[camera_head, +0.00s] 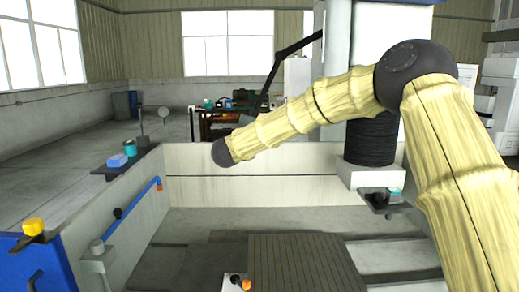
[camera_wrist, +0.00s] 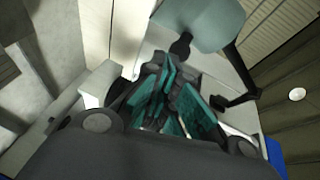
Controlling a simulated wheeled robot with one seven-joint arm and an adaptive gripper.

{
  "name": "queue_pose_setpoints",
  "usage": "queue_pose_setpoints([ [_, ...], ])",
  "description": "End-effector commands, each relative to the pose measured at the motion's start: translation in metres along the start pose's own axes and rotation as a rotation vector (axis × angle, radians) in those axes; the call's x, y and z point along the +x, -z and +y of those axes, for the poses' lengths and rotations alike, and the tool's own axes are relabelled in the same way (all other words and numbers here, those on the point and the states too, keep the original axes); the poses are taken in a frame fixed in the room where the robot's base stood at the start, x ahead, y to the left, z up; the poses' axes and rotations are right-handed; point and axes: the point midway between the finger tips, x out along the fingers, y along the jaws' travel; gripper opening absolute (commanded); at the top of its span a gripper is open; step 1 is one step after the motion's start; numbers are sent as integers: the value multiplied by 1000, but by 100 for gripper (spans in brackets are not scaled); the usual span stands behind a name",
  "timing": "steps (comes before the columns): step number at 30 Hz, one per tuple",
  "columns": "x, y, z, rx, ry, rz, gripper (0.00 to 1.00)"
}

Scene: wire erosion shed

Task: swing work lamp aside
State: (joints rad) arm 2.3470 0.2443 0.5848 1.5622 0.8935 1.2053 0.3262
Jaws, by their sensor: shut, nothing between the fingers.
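A black jointed arm (camera_head: 300,44), which looks like the work lamp's, reaches out to the left from the tall grey column in the head view. It bends down toward the cluttered bench behind the tank, and I cannot make out a lamp head. A similar black jointed link (camera_wrist: 238,75) shows to the right of the fingers in the wrist view. My gripper (camera_wrist: 172,90) has teal finger pads and is shut and empty. It looks apart from the black link. In the head view my arm crosses in front of the column, and my gripper is not visible there.
A pale open tank has a back wall (camera_head: 260,190) and a ribbed plate (camera_head: 300,262) inside. A blue pipe (camera_head: 130,210) runs along its left wall. A yellow knob (camera_head: 34,226) sits at front left. A black ribbed cylinder (camera_head: 370,140) stands below the column (camera_head: 337,50).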

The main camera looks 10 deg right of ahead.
Motion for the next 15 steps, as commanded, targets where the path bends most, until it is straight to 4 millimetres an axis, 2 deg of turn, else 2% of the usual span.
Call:
queue_pose_setpoints([
  [3, -21, 2, 6, -2, -1, 1, 0],
  [9, -50, 5, 5, -2, -2, 3, 0],
  [15, -66, 4, 4, -3, -4, 2, 0],
])
